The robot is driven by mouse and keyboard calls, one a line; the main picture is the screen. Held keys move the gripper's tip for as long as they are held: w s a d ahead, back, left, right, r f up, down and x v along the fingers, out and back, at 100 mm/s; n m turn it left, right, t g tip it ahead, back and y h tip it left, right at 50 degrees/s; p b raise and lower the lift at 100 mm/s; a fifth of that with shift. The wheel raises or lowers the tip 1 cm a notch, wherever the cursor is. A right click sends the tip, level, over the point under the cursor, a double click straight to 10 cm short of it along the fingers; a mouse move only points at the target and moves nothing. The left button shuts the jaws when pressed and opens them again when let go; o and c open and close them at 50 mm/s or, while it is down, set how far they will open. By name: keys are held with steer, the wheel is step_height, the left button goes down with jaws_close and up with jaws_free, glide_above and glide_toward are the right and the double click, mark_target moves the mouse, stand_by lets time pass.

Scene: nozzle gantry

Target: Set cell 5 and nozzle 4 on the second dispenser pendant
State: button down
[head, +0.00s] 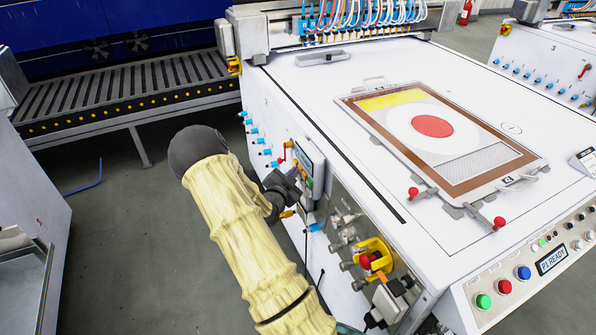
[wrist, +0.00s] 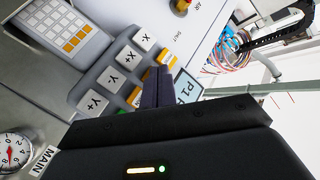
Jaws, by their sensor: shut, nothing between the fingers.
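The pendant (head: 309,163) is mounted on the side of the white machine in the head view, partly hidden by my arm. In the wrist view the pendant (wrist: 85,92) is tilted, with white X and Y keys and orange keys. A small display (wrist: 187,86) reading "P1" is partly covered by my fingers. My gripper (head: 293,184) is shut and empty, its fingertips close to the pendant face; in the wrist view the fingers (wrist: 157,88) lie over the keys beside the display. Contact cannot be told. No cell or nozzle number is readable.
A grid panel (wrist: 55,27) of white and orange squares lies beyond the pendant, with a gauge (wrist: 14,152) near "MAIN". Blue fittings (head: 265,152), a yellow-framed red knob (head: 372,259) and valves line the machine side. A framed screen (head: 390,174) lies on top.

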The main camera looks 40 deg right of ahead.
steer(key=shift+d, duration=0.25)
steer(key=shift+a, duration=0.1)
stand_by(0.4)
steer(key=shift+w+a, duration=0.2)
steer(key=shift+a, duration=0.7)
steer(key=shift+a, duration=0.1)
steer(key=a, duration=0.2)
steer(key=w+a, duration=0.1)
steer(key=a, duration=0.1)
steer(key=shift+w+a+b, duration=0.1)
steer(key=shift+a+b, duration=0.2)
steer(key=shift+b, duration=0.05)
stand_by(2.2)
